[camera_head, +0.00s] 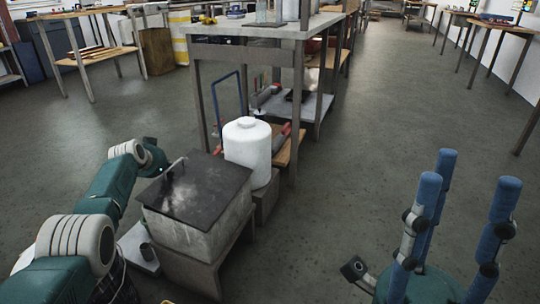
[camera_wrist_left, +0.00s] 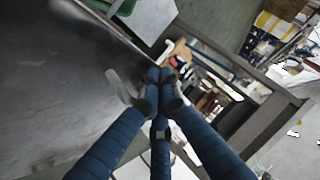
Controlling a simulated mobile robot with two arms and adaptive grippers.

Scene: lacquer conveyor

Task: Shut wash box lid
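The wash box (camera_head: 196,231) is a pale, scuffed box on a low stand, left of centre in the head view. Its dark, shiny lid (camera_head: 210,192) lies flat over the top, with a thin grey bent handle (camera_head: 174,168) at its left side. The lid's dark surface (camera_wrist_left: 50,85) fills the left of the left wrist view. My left arm reaches along the box's left side; its fingers are not clear in the head view. In the wrist view my left gripper (camera_wrist_left: 160,76) has its blue fingertips together beside the lid's edge. My right gripper (camera_head: 446,220) is open, empty, and away from the box.
A white round container (camera_head: 247,146) stands close behind the box's right side. A tall workbench (camera_head: 262,28) with lower shelves is beyond it. A wooden table (camera_head: 95,52) stands at the back left. The floor (camera_head: 385,130) to the right is clear.

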